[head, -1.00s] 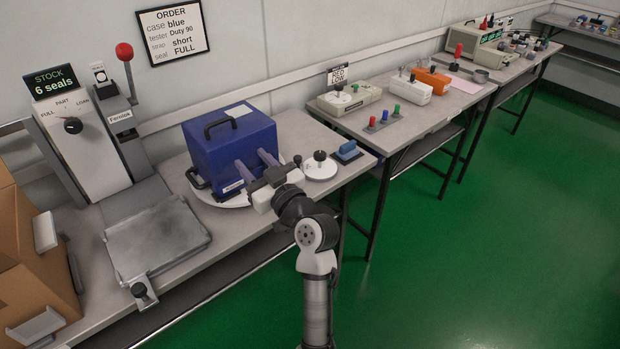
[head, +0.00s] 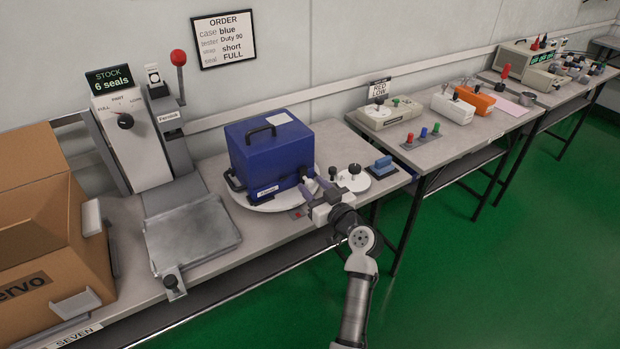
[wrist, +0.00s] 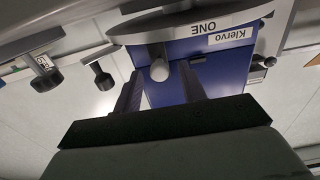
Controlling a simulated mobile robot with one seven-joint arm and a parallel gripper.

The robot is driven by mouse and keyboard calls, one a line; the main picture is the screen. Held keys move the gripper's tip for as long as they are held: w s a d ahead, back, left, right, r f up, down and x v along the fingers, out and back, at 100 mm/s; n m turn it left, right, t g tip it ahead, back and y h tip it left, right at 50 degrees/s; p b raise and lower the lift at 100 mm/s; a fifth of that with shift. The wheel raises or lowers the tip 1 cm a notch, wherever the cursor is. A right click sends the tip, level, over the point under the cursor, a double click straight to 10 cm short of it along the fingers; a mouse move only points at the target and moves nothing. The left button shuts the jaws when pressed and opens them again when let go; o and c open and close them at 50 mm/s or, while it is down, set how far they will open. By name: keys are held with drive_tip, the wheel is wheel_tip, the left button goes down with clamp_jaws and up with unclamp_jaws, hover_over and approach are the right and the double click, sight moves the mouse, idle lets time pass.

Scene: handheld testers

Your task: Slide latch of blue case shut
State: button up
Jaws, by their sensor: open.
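The blue case (head: 262,158) stands closed on a round white turntable (head: 285,198), with a black handle on top and a label low on its front. In the wrist view, the case (wrist: 212,58) appears upside down. A pale grey round-ended knob (wrist: 160,70), perhaps the latch, stands out from the case face. My gripper (head: 313,186) is open at the case's lower right front corner. In the wrist view, my gripper's two dark fingers (wrist: 160,80) are on either side of the knob, with gaps visible. I cannot tell whether the latch is open or shut.
A press with a metal plate (head: 192,235) stands left of the case, and a cardboard box (head: 45,260) farther left. A white disc with a black knob (head: 353,177) and a blue block (head: 381,167) are close on the right. The floor in front is clear.

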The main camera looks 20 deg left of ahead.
sight(306, 179)
drive_tip(key=shift+x, duration=1.15)
clamp_jaws()
